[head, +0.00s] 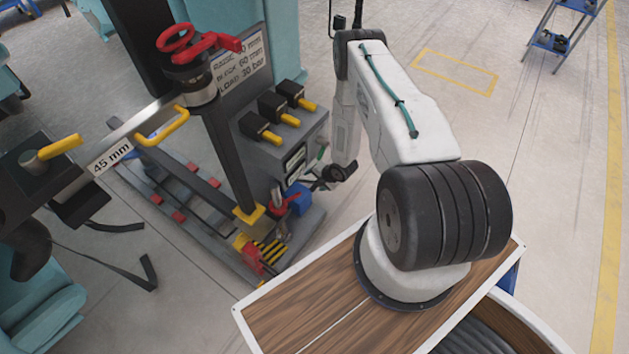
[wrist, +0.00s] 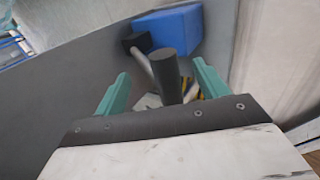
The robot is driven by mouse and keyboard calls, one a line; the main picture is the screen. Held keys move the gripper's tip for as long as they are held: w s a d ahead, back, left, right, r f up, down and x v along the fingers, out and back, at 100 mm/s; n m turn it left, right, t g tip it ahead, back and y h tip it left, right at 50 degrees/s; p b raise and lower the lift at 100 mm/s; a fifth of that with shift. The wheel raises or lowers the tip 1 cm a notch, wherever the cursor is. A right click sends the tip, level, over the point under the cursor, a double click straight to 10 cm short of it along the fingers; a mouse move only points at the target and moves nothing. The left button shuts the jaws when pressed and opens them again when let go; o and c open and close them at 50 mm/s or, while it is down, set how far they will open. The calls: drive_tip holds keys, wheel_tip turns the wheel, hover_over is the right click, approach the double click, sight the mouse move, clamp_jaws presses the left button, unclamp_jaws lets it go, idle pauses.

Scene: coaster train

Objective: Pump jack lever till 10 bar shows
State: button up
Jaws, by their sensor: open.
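In the wrist view, the two teal fingers of my gripper (wrist: 160,70) stand apart. The jack lever (wrist: 166,68), a pale rod with a thick dark grip, shows between them. I cannot tell whether either finger touches the grip. The lever runs to a dark fitting beside the blue pump body (wrist: 172,30). In the head view, my gripper (head: 318,170) is small, just right of the blue pump body (head: 300,202) at the foot of the stand. No pressure reading is legible in either view.
A grey stand (head: 228,165) carries a red clamp (head: 180,42), a 45 mm bar (head: 112,158) and black blocks with yellow handles (head: 262,128). Yellow-black striped parts (head: 268,250) sit near the pump. The floor to the right is mostly clear.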

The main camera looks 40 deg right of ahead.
drive_tip(key=v, duration=0.7)
drive_tip(key=shift+s+r, duration=0.15)
drive_tip(key=shift+r, duration=0.2)
